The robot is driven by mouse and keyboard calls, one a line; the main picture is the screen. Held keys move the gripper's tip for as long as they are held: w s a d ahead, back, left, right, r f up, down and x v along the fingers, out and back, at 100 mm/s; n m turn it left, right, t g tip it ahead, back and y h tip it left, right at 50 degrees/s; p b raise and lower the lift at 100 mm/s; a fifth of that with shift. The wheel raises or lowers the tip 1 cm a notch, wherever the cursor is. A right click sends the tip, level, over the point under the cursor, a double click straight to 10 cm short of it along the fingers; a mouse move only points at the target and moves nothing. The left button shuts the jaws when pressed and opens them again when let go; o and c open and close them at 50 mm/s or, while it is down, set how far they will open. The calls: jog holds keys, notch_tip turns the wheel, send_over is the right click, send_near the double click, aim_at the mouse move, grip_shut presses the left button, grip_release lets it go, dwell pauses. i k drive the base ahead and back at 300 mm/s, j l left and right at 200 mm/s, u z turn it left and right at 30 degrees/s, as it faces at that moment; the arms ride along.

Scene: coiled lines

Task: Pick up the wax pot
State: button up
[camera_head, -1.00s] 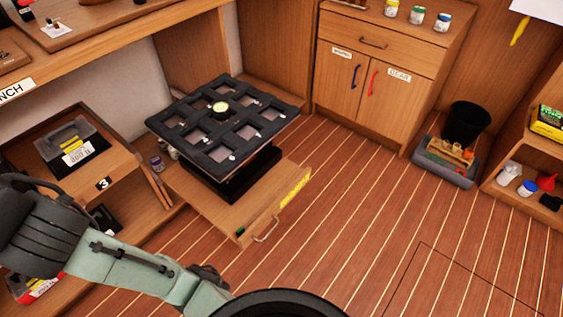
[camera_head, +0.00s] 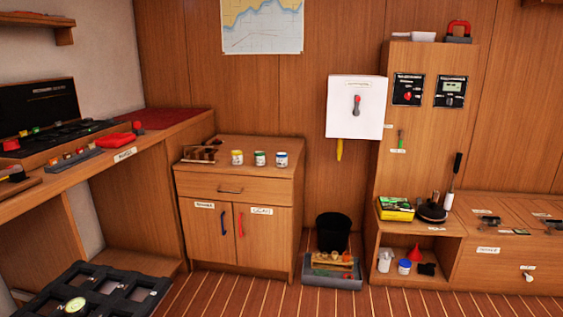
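No label in view marks out the wax pot. A small round tin with a pale yellow top (camera_head: 76,304) sits in the black compartment tray (camera_head: 110,284) at the lower left, cut by the picture's bottom edge. Three small jars stand in a row on the wooden cabinet: one with a yellow band (camera_head: 237,157), one with green (camera_head: 259,158) and one with blue (camera_head: 281,159). I cannot tell which of these is the wax pot. My gripper is not in view.
A black bucket (camera_head: 333,232) stands behind a grey tray (camera_head: 332,282) on the floor. The right shelf holds a white jug (camera_head: 385,260), a blue-marked jar (camera_head: 404,267) and a red funnel (camera_head: 415,253). The workbench (camera_head: 150,148) is at left. Striped floor shows in front.

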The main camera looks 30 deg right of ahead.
aim_at(280, 156)
jog(key=i+l+z, duration=0.1)
jog(key=z, duration=0.25)
jog(key=i+z, duration=0.1)
jog(key=z, duration=0.3)
jog(key=i+z, duration=0.15)
jog(key=z, duration=0.2)
jog(key=i+z, duration=0.2)
jog(key=i, duration=0.2)
jog(key=i+j+z, duration=0.25)
jog(key=i, duration=0.15)
jog(key=i+z, duration=0.2)
jog(key=i, duration=0.2)
jog(key=i+j, duration=0.3)
jog(key=i, duration=0.2)
jog(key=i+j, duration=0.3)
jog(key=i, duration=0.15)
